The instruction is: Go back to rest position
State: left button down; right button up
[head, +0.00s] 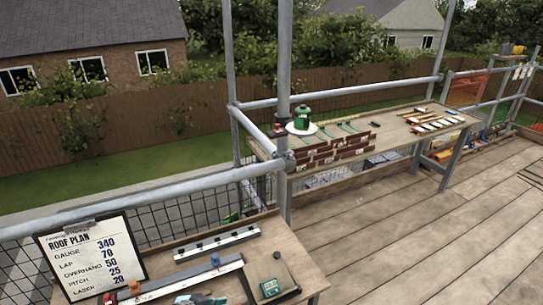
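Neither of my grippers shows in the head view, and no arm of mine can be made out. The near workbench (228,284) stands at the bottom left. On it lie a long white rail with dark marks (217,243), a second pale bar with a blue piece (215,260) and an orange piece (134,288) on it, and a dark device with a green display (270,287). A teal and dark item (200,299) is cut off by the bottom edge.
A roof plan board (90,258) stands at the left. Scaffold rails (130,196) run past the benches. The far bench (395,128) holds a green device (302,117), a brick piece (330,150) and several hand tools (430,121). The plank deck (430,235) at right is clear.

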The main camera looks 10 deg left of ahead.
pick_arm(q)
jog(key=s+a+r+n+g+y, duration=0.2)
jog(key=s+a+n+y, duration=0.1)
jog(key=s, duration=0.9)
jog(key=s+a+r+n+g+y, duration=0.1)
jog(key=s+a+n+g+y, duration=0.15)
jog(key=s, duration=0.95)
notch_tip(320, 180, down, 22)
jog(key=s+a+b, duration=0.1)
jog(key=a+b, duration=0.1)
jog(key=b, duration=0.1)
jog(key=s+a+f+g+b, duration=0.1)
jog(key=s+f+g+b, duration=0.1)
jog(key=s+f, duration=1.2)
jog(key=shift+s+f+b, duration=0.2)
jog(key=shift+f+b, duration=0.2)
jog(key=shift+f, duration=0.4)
